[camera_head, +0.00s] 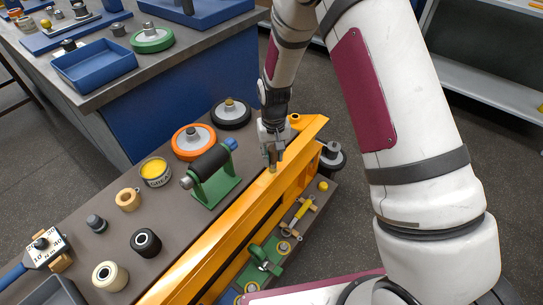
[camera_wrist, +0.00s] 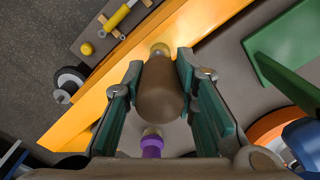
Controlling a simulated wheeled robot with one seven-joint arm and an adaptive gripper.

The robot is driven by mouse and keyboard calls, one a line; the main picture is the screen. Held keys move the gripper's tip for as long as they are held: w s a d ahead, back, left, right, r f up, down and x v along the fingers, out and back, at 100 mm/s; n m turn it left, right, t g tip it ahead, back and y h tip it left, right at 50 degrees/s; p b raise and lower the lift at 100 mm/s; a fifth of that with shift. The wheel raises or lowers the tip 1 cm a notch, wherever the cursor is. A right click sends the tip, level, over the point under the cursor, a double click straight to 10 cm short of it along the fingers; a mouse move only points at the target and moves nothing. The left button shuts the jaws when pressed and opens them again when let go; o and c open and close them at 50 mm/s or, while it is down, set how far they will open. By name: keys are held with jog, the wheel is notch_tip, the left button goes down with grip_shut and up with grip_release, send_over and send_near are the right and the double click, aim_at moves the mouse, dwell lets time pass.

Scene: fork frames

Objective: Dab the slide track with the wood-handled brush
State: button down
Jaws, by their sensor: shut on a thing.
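My gripper (camera_head: 272,158) is shut on the brush, above the far part of the long orange-yellow rail (camera_head: 215,248), which looks like the slide track. In the wrist view the brush's brown wooden handle (camera_wrist: 160,92) sits between the gripper's green-padded fingers (camera_wrist: 160,62). A yellowish end (camera_wrist: 160,49) shows beyond the handle, over or against the orange rail (camera_wrist: 205,22). I cannot tell whether the bristles touch the rail. In the head view the brush is mostly hidden by the fingers.
Left of the rail stand a green stand with a black roller (camera_head: 213,172), an orange-rimmed wheel (camera_head: 194,141), a black wheel (camera_head: 231,113) and an open grease tin (camera_head: 156,172). Right of it lie a yellow-handled tool (camera_head: 299,215) and a green clamp (camera_head: 264,260). A blue bench (camera_head: 190,90) stands behind.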

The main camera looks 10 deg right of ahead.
aim_at(271, 149)
jog(key=shift+w+d, duration=0.25)
jog(key=shift+d, duration=0.1)
jog(key=shift+s+a, duration=0.5)
jog(key=shift+a, duration=0.15)
jog(key=shift+r, duration=0.1)
dwell(0.3)
jog(key=shift+r+p, duration=0.55)
jog(key=shift+r, duration=0.05)
jog(key=shift+r+p, duration=1.35)
jog(key=shift+r, duration=1.15)
